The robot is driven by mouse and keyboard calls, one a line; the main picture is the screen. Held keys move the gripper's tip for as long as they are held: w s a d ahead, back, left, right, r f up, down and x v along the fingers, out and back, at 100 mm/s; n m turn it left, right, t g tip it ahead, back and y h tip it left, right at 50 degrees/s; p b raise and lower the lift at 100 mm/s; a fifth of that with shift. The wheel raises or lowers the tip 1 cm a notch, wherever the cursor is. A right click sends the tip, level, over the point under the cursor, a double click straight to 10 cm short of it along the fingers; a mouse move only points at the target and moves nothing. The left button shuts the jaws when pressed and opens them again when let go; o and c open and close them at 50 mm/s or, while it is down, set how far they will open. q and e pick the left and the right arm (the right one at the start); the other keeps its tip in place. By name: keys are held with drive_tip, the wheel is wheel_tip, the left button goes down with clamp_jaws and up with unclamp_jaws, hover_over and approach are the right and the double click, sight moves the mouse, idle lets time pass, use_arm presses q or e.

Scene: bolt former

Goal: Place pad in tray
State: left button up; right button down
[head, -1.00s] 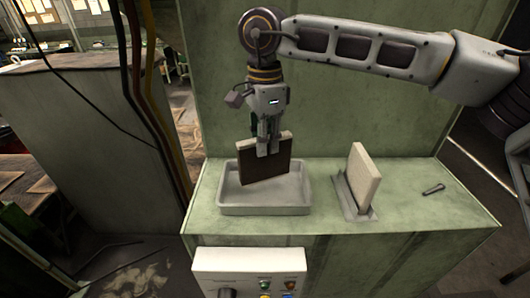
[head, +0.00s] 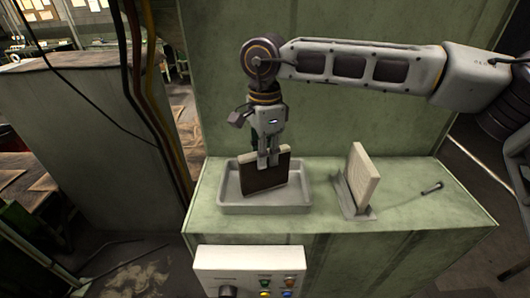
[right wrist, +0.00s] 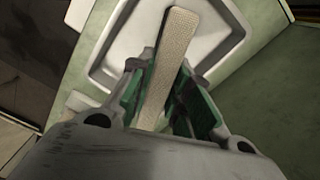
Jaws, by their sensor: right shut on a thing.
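A dark brown pad with a pale edge (head: 262,174) stands upright, held by my right gripper (head: 268,162). The gripper is shut on the pad's top edge from above. The pad is within the outline of the light grey tray (head: 262,210); I cannot tell whether its lower edge touches the tray floor. In the right wrist view the pad's pale woven edge (right wrist: 172,65) runs between the fingers (right wrist: 165,105), with the tray (right wrist: 222,50) beneath. My left gripper is not in view.
A second, cream pad (head: 361,178) stands in a grey holder (head: 347,198) right of the tray. A small metal tool (head: 432,188) lies farther right on the green bench (head: 420,215). A control box with buttons (head: 248,268) is in front. A green panel rises behind.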

drive_tip(key=shift+f, duration=0.2)
drive_tip(key=c, duration=1.3)
unclamp_jaws()
drive_tip(key=shift+r, duration=0.25)
drive_tip(key=shift+r, duration=0.3)
wheel_tip(320, 180, up, 11)
drive_tip(key=shift+r+b, duration=0.15)
drive_tip(key=shift+b, duration=1.1)
